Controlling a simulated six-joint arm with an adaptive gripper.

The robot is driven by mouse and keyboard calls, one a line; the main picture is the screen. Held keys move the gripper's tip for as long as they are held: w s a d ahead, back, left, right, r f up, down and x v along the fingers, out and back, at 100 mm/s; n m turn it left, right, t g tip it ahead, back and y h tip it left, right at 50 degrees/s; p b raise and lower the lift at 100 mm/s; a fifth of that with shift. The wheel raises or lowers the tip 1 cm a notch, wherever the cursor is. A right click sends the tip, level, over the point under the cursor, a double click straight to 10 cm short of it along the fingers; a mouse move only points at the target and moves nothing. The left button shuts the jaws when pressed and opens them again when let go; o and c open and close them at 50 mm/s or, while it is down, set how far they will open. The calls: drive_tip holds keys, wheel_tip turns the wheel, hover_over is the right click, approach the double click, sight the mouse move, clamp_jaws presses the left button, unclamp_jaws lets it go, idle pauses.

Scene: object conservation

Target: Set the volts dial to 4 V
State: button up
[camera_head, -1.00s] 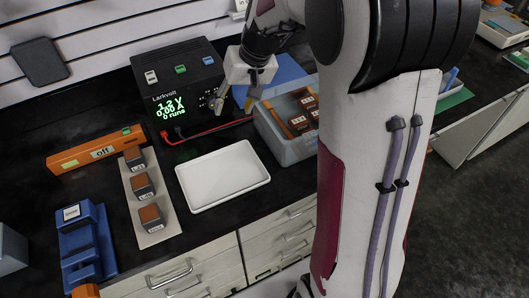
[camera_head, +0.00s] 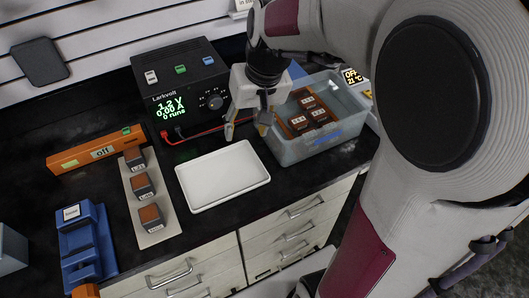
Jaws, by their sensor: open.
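The black Larkvolt power supply (camera_head: 181,85) stands at the back of the bench. Its green display (camera_head: 171,107) reads 1.2 V, 0.00 A and 0 runs. The round volts dial (camera_head: 215,102) is on the right of its front face, with small markings around it too small to read. My gripper (camera_head: 245,138) is open and empty, pointing down. It is to the right of and below the dial in the picture, apart from it, above the bench behind the white tray.
A white tray (camera_head: 208,203) lies in front. A clear bin (camera_head: 296,154) with brown blocks stands at right. Red and black leads (camera_head: 196,135) run from the supply. An orange bar marked "off" (camera_head: 75,157), a strip of blocks (camera_head: 165,231) and a blue device (camera_head: 83,232) are at left.

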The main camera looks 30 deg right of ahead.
drive_tip(key=s+a+r+h, duration=0.1)
drive_tip(key=s+r, duration=0.1)
drive_tip(key=s, duration=0.8)
drive_tip(key=shift+s+r+n+t, duration=0.15)
drive_tip(key=shift+r+n+t, duration=0.15)
drive_tip(key=shift+r+t, duration=0.1)
drive_tip(key=shift+f, duration=0.2)
idle(0.4)
drive_tip(key=shift+n+t+y, duration=0.5)
drive_tip(key=shift+t+y, duration=0.1)
drive_tip(key=shift+t, duration=0.1)
drive_tip(key=w, duration=0.8)
drive_tip(key=w+f, duration=0.1)
drive_tip(key=w, duration=0.8)
drive_tip(key=w+d+f, duration=0.1)
drive_tip(key=w, duration=0.8)
drive_tip(key=shift+d, duration=0.1)
